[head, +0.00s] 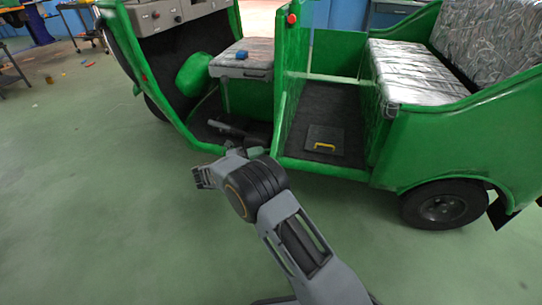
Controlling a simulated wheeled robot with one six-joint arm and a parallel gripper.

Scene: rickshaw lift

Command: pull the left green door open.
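The green rickshaw (420,150) stands side-on across the upper part of the head view. An upright green panel (290,95) with a red knob (291,19) at its top stands between the front seat space and the rear seat space. I cannot tell whether this panel is the left green door, and no other door shows clearly. What looks like my gripper (204,177) is a small grey end left of my arm's dark joint. It appears below and in front of the rickshaw's lower sill, apart from the panel. Its finger gap is too small to tell.
The front seat (243,60) carries a small blue object (241,55). A floor hatch (325,141) with a yellow handle lies before the silver rear seat (408,75). The rear wheel (445,205) is at right.

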